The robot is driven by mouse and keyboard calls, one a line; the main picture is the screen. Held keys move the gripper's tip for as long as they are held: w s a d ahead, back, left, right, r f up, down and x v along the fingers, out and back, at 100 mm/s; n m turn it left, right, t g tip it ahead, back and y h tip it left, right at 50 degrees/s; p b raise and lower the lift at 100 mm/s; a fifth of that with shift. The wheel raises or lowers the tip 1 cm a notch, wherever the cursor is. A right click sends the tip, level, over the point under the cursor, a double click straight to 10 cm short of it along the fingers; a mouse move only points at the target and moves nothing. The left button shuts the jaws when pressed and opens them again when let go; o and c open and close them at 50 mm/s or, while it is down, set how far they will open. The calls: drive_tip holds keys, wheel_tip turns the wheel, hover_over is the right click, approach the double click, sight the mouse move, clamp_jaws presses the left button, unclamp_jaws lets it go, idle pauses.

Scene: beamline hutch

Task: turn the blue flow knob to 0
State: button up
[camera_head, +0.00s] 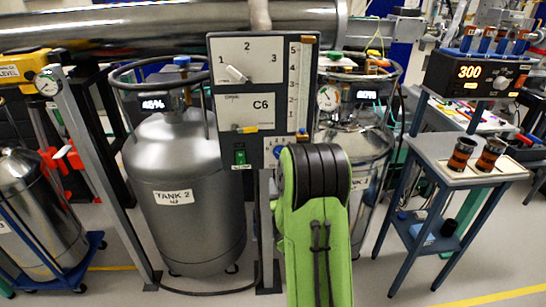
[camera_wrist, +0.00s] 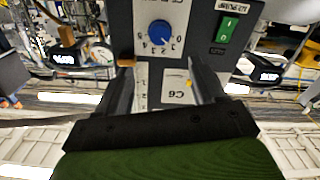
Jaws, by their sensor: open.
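The blue flow knob (camera_wrist: 159,33) sits on the dark control panel (camera_wrist: 195,12) in the wrist view, in a white dial plate with numbers around its edge. The panel appears upside down there. The knob's exact pointer setting is too small to read. My gripper (camera_wrist: 160,64) is open and empty. Its two dark fingers point toward the panel, and the knob lies between and beyond the fingertips, apart from them. In the head view the panel (camera_head: 222,100) stands upright in the middle, and my green arm hides most of the knob's area.
A green switch (camera_wrist: 228,29) is beside the knob. The panel also carries a 1-2-3 selector (camera_head: 236,74), a C6 label (camera_head: 262,104), a yellow-tipped lever (camera_head: 246,129) and a vertical scale (camera_head: 299,85). Tank 2 (camera_head: 175,170) stands left, a side table (camera_head: 450,178) right.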

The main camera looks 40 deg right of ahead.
drive_tip(key=p+x, duration=0.9)
drive_tip(key=x, duration=0.3)
drive_tip(key=shift+w+d, duration=0.2)
drive_tip(key=shift+w, duration=0.05)
drive_tip(key=c, duration=1.1)
